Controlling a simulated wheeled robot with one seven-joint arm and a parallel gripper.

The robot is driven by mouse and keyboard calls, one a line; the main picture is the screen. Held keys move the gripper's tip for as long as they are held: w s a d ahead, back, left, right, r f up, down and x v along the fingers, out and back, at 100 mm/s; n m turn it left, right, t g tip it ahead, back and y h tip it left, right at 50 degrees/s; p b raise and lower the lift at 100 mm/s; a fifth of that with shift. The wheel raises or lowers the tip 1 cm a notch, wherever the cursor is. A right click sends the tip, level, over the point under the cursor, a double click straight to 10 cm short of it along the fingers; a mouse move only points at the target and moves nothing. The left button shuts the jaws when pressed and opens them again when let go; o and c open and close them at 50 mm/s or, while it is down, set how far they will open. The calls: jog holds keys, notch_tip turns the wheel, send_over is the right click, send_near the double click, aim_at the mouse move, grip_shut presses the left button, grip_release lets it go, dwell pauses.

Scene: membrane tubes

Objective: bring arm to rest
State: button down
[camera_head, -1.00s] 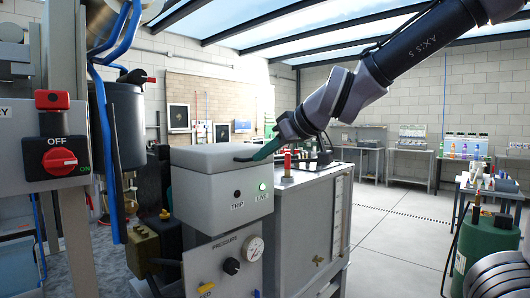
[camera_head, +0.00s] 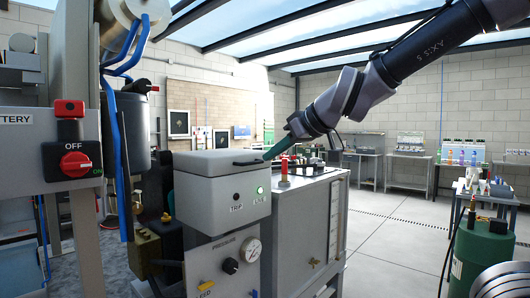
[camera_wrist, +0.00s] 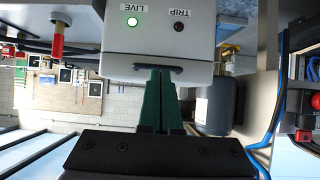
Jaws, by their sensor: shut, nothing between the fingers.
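My gripper (camera_head: 268,156) is at the end of the raised arm, just right of the grey control box (camera_head: 215,190). Its green fingers lie together and hold nothing; they also show in the wrist view (camera_wrist: 158,72). In the wrist view the fingertips point at the dark handle (camera_wrist: 160,68) on the box's lid edge; I cannot tell whether they touch it. The handle shows at the lid's right side in the head view (camera_head: 248,162). The box's LIVE lamp (camera_head: 260,190) glows green and its TRIP lamp (camera_head: 237,196) is dark.
A red-topped fitting (camera_head: 284,170) stands on the grey cabinet (camera_head: 305,225) beside the box. A switch panel (camera_head: 70,150) marked OFF and blue hoses (camera_head: 118,150) are at left. A green cylinder (camera_head: 482,255) stands at right. The floor (camera_head: 395,235) between is clear.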

jog(key=s+d+f+m+h, duration=0.1)
jog(key=s+d+m+h, duration=0.1)
jog(key=d+m, duration=0.3)
jog(key=s+d+f+m+h, duration=0.1)
jog(key=s+d+m, duration=0.3)
jog(key=d, duration=0.9)
jog(key=s+d+f+m+h, duration=0.1)
jog(key=s+d+m+h, duration=0.3)
jog(key=d, duration=0.5)
jog(key=shift+d+f+m, duration=0.15)
jog(key=shift+d+m, duration=0.25)
jog(key=shift+m, duration=0.4)
